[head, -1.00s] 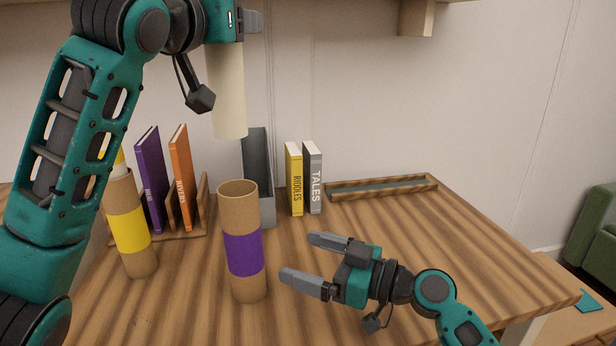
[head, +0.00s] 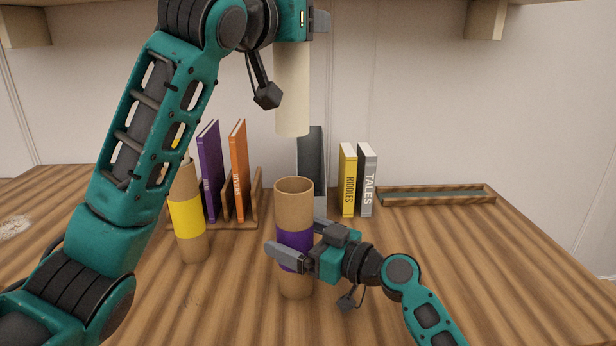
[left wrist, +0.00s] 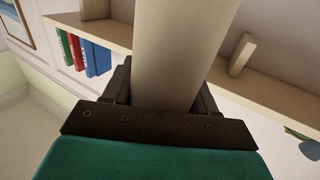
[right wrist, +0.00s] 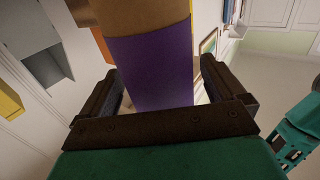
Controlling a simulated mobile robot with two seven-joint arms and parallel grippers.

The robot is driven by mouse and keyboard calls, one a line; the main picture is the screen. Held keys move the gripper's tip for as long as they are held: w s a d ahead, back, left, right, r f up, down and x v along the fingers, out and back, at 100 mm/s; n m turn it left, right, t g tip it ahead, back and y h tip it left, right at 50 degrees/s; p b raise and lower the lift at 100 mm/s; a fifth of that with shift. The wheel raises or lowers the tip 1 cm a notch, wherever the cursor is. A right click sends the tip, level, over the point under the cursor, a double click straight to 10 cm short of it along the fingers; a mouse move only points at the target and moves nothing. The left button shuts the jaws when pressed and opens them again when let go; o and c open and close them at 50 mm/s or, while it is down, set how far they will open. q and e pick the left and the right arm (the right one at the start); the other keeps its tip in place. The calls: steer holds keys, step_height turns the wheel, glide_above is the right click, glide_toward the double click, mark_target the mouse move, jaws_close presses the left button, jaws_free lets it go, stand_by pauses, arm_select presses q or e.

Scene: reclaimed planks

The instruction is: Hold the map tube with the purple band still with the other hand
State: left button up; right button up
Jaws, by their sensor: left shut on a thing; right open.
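The map tube with the purple band (head: 294,190) stands upright on the table, its top open. My right gripper (head: 293,240) is open around it at the purple band, one finger in front and one behind. In the right wrist view the purple band (right wrist: 150,65) lies between the two fingers, with a visible gap at the right finger. My left gripper (head: 305,22) is shut on a cream rolled map (head: 292,95) and holds it upright above the tube. The roll also fills the middle of the left wrist view (left wrist: 180,50).
A tube with a yellow band (head: 188,220) stands left, a roll in it. Behind are a purple book (head: 209,170) and an orange book (head: 239,170) in a rack, a grey holder (head: 312,155), and yellow and grey books (head: 348,180). A shallow tray (head: 435,194) lies back right.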

mark_target(305, 51)
steer(key=shift+c, duration=0.4)
steer(key=c, duration=1)
steer(key=shift+o, duration=0.2)
arm_select(q)
steer(key=f+m+g+h, duration=0.1)
steer(key=h, duration=0.1)
steer(key=d+f+m+g+h, duration=0.1)
steer(key=f+m+g+h, duration=0.1)
steer(key=shift+f, duration=0.15)
steer(key=shift+s+f+m+g+h, duration=0.15)
steer(key=shift+f+m+g+h, duration=0.1)
steer(key=shift+m+g+h, duration=0.6)
steer(key=shift+s+a+m+g+h, duration=0.1)
steer(key=shift+s+m+g+h, duration=0.15)
steer(key=shift+m+g+h, duration=0.4)
